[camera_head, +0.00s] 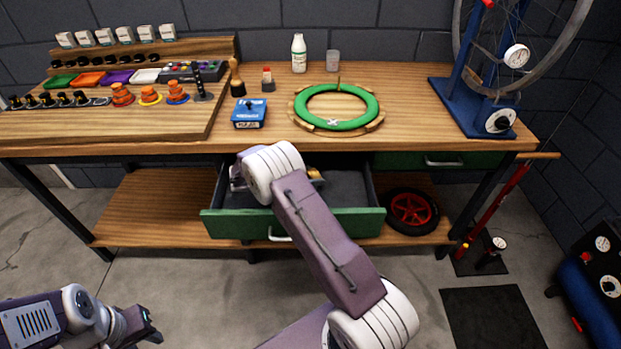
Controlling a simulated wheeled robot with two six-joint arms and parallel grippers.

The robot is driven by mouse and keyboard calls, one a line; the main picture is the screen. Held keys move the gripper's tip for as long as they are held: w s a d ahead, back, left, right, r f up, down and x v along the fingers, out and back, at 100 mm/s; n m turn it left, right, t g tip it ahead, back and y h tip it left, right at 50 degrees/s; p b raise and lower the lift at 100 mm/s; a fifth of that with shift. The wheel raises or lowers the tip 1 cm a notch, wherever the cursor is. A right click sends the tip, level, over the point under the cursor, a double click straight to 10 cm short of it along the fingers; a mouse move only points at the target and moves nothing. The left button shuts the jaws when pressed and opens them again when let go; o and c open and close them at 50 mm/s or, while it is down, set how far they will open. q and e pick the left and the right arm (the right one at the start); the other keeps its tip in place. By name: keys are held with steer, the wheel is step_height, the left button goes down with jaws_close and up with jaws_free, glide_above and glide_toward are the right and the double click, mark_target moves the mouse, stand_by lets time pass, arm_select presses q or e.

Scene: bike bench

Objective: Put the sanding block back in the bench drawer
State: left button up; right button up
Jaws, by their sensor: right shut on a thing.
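The bench drawer (222,222) is green-fronted and pulled open below the bench top. My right arm reaches over its front, and the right wrist is above the drawer's left half. My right gripper (310,176) is mostly hidden behind that arm. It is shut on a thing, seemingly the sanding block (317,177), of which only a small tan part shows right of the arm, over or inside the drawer. I cannot tell whether it touches the drawer floor. My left gripper (148,325) is low at the left, away from the bench; its finger gap is unclear.
The drawer's dark floor (345,187) is clear on the right. A blue box (249,113) and a green ring (367,117) on a wooden stand are on the bench top (420,110). A red-rimmed wheel (412,211) is on the lower shelf, right of the drawer. A second green drawer (405,161) is shut.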

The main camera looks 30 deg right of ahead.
steer(key=shift+f, duration=0.6)
steer(key=shift+f+b, duration=0.2)
steer(key=shift+b, duration=0.15)
steer(key=o, duration=1.3)
steer(key=shift+o, duration=0.2)
steer(key=shift+r, duration=0.15)
steer(key=shift+a+r+p, duration=0.15)
steer(key=shift+r+p, duration=0.1)
steer(key=shift+p, duration=0.2)
steer(key=v, duration=1.1)
steer(key=shift+a+r, duration=0.1)
steer(key=shift+a, duration=0.2)
